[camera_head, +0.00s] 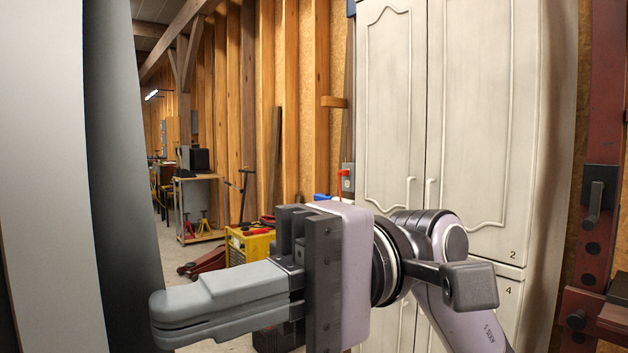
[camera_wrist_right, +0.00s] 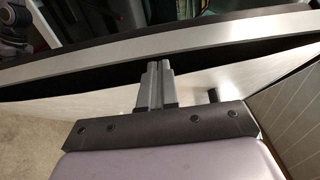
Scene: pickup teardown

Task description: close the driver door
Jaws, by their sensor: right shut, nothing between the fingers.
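A tall pale panel, which looks like part of the driver door (camera_head: 45,180), fills the left edge of the head view, with a dark grey face on its right side. My right gripper (camera_head: 160,318) points left, and its fingertips overlap the lower part of that dark face. In the right wrist view its closed fingers (camera_wrist_right: 156,66) reach toward a dark gap below a long pale strip (camera_wrist_right: 200,36), likely a door or body edge. I cannot tell whether the fingertips touch it. The rest of the door and the truck body are out of the head view. My left gripper is not in view.
A white cabinet (camera_head: 480,100) stands close behind my right arm. A red metal post (camera_head: 600,130) is at the far right.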

